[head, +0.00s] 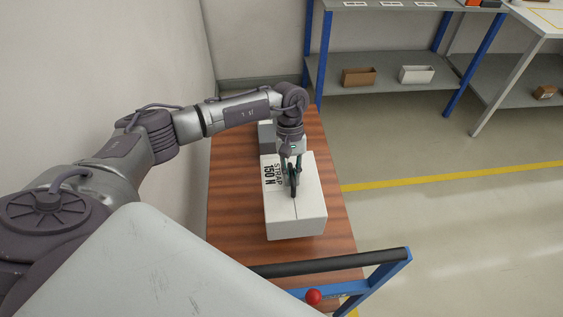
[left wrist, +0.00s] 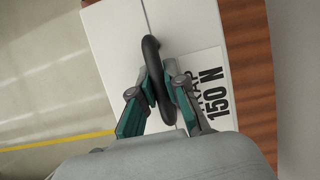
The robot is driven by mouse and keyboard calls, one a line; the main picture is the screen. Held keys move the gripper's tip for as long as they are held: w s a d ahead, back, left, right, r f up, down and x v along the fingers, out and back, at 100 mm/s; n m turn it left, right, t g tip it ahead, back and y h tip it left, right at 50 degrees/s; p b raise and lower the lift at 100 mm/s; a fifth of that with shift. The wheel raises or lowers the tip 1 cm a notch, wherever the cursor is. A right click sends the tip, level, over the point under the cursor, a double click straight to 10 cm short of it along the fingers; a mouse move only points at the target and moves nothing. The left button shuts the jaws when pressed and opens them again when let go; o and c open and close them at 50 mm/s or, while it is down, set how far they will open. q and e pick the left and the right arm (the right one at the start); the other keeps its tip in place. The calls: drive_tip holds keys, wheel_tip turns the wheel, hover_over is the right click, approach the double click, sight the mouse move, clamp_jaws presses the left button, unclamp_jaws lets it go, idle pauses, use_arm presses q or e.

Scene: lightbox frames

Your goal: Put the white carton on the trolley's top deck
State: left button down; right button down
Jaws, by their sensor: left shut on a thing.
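The white carton (head: 311,207) is upright on or just above a brown wood-grained top (head: 236,205); I cannot tell if they touch. Its label reads "150 N". In the left wrist view the carton (left wrist: 108,35) has a dark loop handle (left wrist: 152,55) on top. My left gripper (head: 293,178) points down over the carton's middle, shut on the handle, with a finger on each side of it in the left wrist view (left wrist: 162,92). A blue frame (head: 397,265) with a black push bar (head: 330,263), seemingly the trolley's, is at the bottom. My right gripper is not in view.
A grey box (head: 266,137) stands behind the carton. A red ball-shaped knob (head: 313,297) is below the bar. A wall borders the wooden top on the left. A shelf (head: 380,92) with small boxes stands behind; open floor (head: 430,210) lies right.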

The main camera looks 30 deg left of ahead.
use_arm(q)
wheel_tip(320, 180, down, 3)
drive_tip(key=shift+w+d+f, duration=0.1)
drive_tip(key=shift+f, duration=0.05)
wheel_tip(320, 180, down, 4)
drive_tip(key=shift+r+p, duration=0.25)
drive_tip(key=shift+p, duration=0.25)
drive_tip(key=shift+f, duration=0.45)
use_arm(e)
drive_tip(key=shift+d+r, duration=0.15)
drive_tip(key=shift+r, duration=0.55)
use_arm(q)
drive_tip(key=shift+f, duration=0.15)
drive_tip(key=c, duration=1.2)
unclamp_jaws()
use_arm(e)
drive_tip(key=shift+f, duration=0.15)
